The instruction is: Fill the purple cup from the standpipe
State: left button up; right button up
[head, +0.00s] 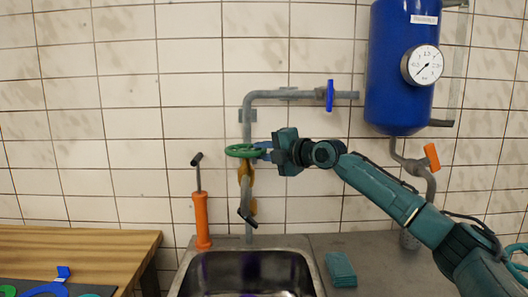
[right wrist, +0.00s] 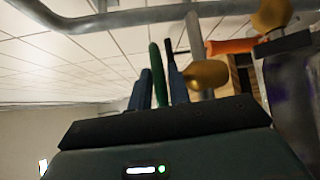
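A grey standpipe (head: 247,120) runs up the tiled wall behind the sink. It has a green handwheel (head: 240,151), a brass-coloured body below the wheel, and a dark-tipped spout (head: 247,217) over the sink's back edge. My right gripper (head: 262,151) is at the right side of the wheel; in the right wrist view its fingers lie on both sides of the green rim (right wrist: 158,75), seemingly against it. A purple patch (head: 247,295) shows at the bottom edge inside the sink; it may be the purple cup, mostly cut off. My left gripper is not in view.
The steel sink (head: 312,262) has a teal cloth (head: 340,269) at its right. An orange hand pump (head: 202,218) stands at its left. A wooden table (head: 90,245) with blue and green items is at far left. A blue tank (head: 400,75) with gauge hangs upper right.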

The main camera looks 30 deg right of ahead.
grip_shut()
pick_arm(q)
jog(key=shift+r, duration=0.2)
